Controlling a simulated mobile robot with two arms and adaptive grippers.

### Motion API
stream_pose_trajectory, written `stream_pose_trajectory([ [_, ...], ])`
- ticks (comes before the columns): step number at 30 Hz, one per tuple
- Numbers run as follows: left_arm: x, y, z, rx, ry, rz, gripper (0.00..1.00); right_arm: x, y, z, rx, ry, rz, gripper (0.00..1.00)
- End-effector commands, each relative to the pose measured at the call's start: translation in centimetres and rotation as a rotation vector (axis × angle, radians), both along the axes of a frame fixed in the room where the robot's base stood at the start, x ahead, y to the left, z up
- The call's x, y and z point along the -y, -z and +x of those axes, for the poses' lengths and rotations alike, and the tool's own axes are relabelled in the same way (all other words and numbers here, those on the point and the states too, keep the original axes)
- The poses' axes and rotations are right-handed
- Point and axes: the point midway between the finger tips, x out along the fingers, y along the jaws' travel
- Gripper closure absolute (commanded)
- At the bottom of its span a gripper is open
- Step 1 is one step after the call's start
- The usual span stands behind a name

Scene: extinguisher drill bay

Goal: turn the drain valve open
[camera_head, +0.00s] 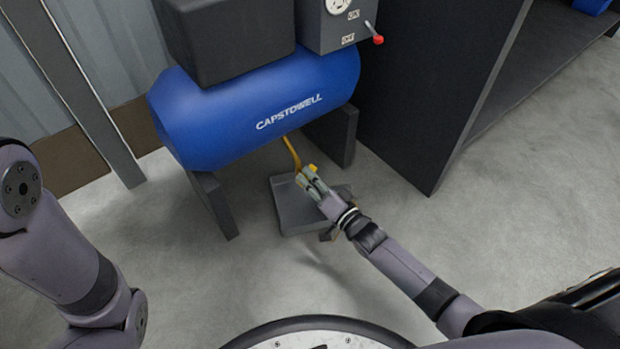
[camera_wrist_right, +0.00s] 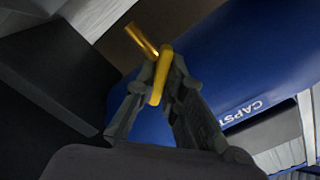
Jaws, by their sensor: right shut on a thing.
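The drain valve sits below the blue tank (camera_head: 255,105). Its brass pipe (camera_head: 291,152) comes down from the tank's underside, and the pipe also shows in the right wrist view (camera_wrist_right: 141,40). My right gripper (camera_head: 307,177) is at the lower end of this pipe. In the right wrist view its fingers (camera_wrist_right: 163,84) are shut on the yellow valve handle (camera_wrist_right: 158,80), one on each side of it. The fingers hide part of the handle and valve body. My left arm shows at the left of the head view, but its gripper is out of view.
A grey tray (camera_head: 293,216) lies on the floor under the valve, partly behind my right gripper. The tank's dark legs (camera_head: 215,203) stand to the left and behind. A red-knobbed lever (camera_head: 377,39) is on the control box. A dark cabinet (camera_head: 430,100) stands at right.

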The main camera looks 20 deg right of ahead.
Motion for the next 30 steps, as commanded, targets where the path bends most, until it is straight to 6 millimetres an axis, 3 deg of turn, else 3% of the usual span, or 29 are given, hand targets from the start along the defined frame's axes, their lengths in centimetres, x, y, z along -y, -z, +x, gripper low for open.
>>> stream_pose_trajectory([
  [9, 0.0, -3.1, 0.0, 0.002, -0.001, -0.001, 0.02, 0.1, -0.2, 0.0, 0.09, 0.001, -0.262, 1.0],
  [21, 0.0, -2.5, 1.1, -0.03, -0.001, 0.0, 0.02, 0.1, 0.1, 0.0, 0.115, 0.0, -0.32, 1.0],
  [22, 0.0, -2.5, 1.1, -0.029, -0.001, 0.0, 0.02, 0.1, 0.1, 0.0, 0.115, 0.0, -0.32, 0.88],
  [30, 0.0, -2.6, 0.9, -0.023, -0.001, 0.0, 0.02, 0.1, 0.1, 0.0, 0.114, 0.0, -0.319, 0.7],
])
